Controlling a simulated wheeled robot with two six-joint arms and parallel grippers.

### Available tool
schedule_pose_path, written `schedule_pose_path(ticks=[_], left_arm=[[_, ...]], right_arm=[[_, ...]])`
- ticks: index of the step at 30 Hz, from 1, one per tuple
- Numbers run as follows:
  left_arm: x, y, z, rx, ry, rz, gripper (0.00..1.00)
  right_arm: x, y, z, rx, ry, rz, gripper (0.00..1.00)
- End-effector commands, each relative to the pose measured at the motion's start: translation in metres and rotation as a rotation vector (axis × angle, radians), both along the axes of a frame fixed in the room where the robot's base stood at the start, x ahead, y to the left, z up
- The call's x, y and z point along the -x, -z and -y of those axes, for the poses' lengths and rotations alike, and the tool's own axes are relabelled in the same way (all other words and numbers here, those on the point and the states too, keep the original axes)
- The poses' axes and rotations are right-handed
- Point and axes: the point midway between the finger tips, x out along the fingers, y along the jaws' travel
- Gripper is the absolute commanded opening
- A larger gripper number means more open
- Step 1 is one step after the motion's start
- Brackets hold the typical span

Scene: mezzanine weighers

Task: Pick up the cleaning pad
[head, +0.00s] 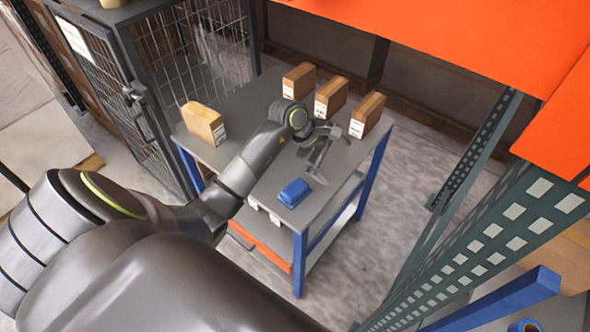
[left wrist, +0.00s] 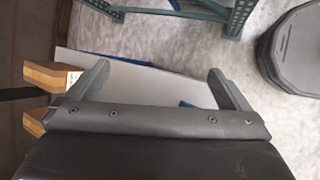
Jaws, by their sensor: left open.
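The cleaning pad appears to be the blue block (head: 294,192) lying flat near the front edge of the grey table top (head: 245,118). My left gripper (head: 317,160) is above the table, behind and a little right of the pad in the head view. It is open, with nothing between its fingers. In the left wrist view the open fingers (left wrist: 158,72) spread over the pale table top, and a small blue patch beside the right finger may be part of the pad. My right gripper is not in view.
Several cardboard boxes stand on the table: one at the left (head: 203,122), others along the back, including one (head: 367,115) at the right corner. A wire cage (head: 195,45) stands at the left. A green rack upright (head: 470,225) and orange beam (head: 450,35) are at the right.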

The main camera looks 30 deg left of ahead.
Motion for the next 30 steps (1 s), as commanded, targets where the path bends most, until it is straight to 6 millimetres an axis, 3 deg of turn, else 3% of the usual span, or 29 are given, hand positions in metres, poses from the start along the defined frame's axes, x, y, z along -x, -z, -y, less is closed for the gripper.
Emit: schedule_pose_path(ticks=[6,10,17,30], left_arm=[[0.012,0.009,-0.063,-0.363,0.101,-0.225,1.0],[0.021,0.005,-0.085,-0.466,0.125,-0.321,1.0],[0.026,0.008,-0.094,-0.507,0.134,-0.369,1.0],[0.026,0.056,-0.094,-0.505,0.133,-0.366,1.0]], right_arm=[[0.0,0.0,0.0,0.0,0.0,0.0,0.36],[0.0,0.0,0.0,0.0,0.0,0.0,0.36],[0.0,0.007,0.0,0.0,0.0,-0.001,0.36],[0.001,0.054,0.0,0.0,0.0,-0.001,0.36]])
